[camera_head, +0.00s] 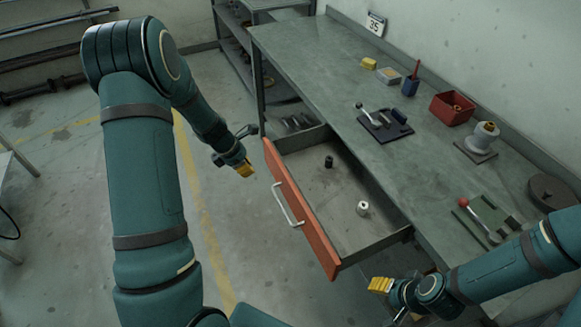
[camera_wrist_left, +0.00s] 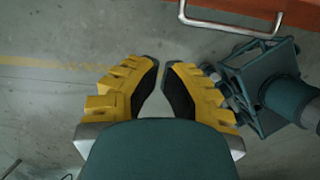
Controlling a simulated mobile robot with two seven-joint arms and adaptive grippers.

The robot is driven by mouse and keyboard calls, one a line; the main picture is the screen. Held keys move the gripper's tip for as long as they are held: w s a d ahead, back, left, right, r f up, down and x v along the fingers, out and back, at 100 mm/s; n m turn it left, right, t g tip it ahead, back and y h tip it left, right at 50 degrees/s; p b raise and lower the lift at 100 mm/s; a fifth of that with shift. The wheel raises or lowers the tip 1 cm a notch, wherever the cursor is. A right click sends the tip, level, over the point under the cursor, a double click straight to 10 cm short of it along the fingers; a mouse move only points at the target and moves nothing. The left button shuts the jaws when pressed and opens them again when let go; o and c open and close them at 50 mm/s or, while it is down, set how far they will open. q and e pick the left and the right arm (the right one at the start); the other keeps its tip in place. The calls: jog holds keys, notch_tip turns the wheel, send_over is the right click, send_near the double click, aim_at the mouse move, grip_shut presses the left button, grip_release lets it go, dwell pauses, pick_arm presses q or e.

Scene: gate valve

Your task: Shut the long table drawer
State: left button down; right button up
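The long drawer (camera_head: 300,208) has an orange front and stands pulled out from the workbench. Its metal bar handle (camera_head: 289,204) is on the front. Inside lie a small black part (camera_head: 328,162) and a pale round part (camera_head: 363,208). My left gripper (camera_head: 243,170) is outside the drawer, near the far end of its front, and touches nothing that I can see. In the left wrist view its fingers (camera_wrist_left: 160,66) are empty with a narrow gap, and the handle (camera_wrist_left: 230,26) shows beyond them. My right gripper (camera_head: 380,286) is near the drawer's near end; its finger opening is unclear.
The workbench top (camera_head: 310,60) carries a clamp-like tool on a dark plate (camera_head: 385,125), a red bin (camera_head: 452,108), a blue cup (camera_head: 410,86) and a red-knobbed fixture (camera_head: 482,220). A shelf rack (camera_head: 232,25) stands behind.

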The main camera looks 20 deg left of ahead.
pick_arm(q)
jog(key=w+d+f+b, duration=0.2)
jog(key=w+d+f, duration=0.2)
jog(key=w+f, duration=0.2)
notch_tip(320, 180, down, 3)
jog(key=shift+d+r, duration=0.1)
jog(key=shift+d, duration=0.25)
pick_arm(e)
jog(key=shift+s+a+f, duration=0.1)
jog(key=shift+s+f, duration=0.1)
jog(key=shift+f, duration=0.3)
jog(key=shift+s+f, duration=0.15)
jog(key=shift+f, duration=0.3)
pick_arm(q)
jog(key=shift+w, duration=0.1)
